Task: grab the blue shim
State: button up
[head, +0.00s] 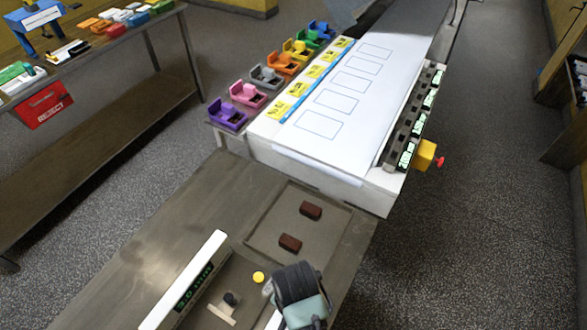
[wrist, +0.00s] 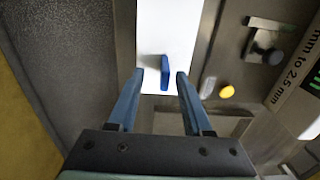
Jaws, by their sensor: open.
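The blue shim (wrist: 165,70) stands on a white surface (wrist: 183,22) in the wrist view, a thin upright piece with a shadow to its left. My gripper (wrist: 160,77) is open, with one blue-grey finger on each side of the shim in the picture. The shim appears slightly closer to the right fingertip, with no contact visible. I cannot tell whether it is between the fingertips or just beyond them. In the head view my gripper (head: 300,292) is over the near bench, its fingertips not clear, and I cannot see the shim there.
A yellow round piece (head: 259,277), a dark knob (head: 231,298) and a gauge with a green display (head: 190,285) are close by. Two brown blocks (head: 310,210) lie in a shallow tray (head: 262,226). A white table with coloured holders stands beyond.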

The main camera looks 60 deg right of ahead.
jog(key=f, duration=0.2)
jog(key=f+p, duration=0.1)
jog(key=shift+w+d+f, duration=0.35)
jog(key=shift+f, duration=0.55)
jog(key=shift+c, duration=0.3)
grip_shut()
